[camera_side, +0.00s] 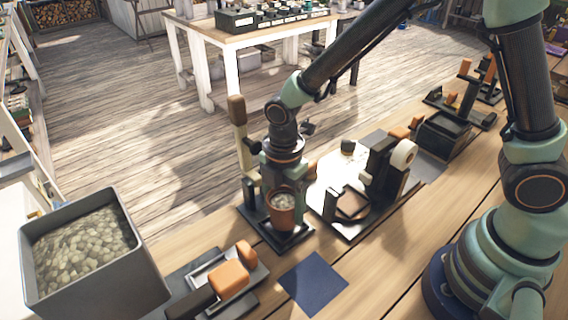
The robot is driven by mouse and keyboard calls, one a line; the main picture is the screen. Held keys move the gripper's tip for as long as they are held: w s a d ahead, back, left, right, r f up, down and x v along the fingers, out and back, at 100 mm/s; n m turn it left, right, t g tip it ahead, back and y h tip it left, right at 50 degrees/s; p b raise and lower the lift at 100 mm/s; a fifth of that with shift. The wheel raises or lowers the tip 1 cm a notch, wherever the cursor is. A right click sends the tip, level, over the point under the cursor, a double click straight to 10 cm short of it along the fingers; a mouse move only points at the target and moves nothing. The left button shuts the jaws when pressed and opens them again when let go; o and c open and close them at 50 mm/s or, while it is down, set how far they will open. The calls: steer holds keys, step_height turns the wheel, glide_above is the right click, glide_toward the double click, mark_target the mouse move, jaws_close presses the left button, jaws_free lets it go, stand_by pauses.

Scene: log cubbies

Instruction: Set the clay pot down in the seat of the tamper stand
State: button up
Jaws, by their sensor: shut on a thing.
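The clay pot (283,216) is a small terracotta pot with pale pebbly filling. It is upright in my gripper (285,192), which is shut on it. The tamper stand (249,218) is a dark base with a tall upright post and a wooden-handled tamper (237,112) at its back left. The pot is over the stand's base, inside its outline in the side view. I cannot tell whether the pot's bottom touches the seat, because the pot and gripper cover it.
A dark bin of pebbles (85,250) stands at the left. A tray with an orange-handled tool (229,278) and a flat blue mat (313,283) lie in front. A white board with a black device and a paper roll (402,155) is close on the right.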

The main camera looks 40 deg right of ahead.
mark_target(284, 197)
steer(key=shift+f, duration=0.95)
steer(key=o, duration=1.4)
step_height(284, 197, up, 12)
steer(key=shift+r, duration=0.1)
steer(key=s+d+r+m+t, duration=0.2)
steer(key=d+r+m, duration=0.2)
steer(key=d+m, duration=0.4)
steer(key=s+d+r+m+t, duration=0.3)
steer(key=d+r+m, duration=0.2)
steer(key=d+m, duration=0.3)
steer(key=m, duration=0.4)
steer(key=shift+s+d+r+t, duration=0.2)
steer(key=shift+s+d+t, duration=0.05)
steer(key=shift+s+t, duration=0.1)
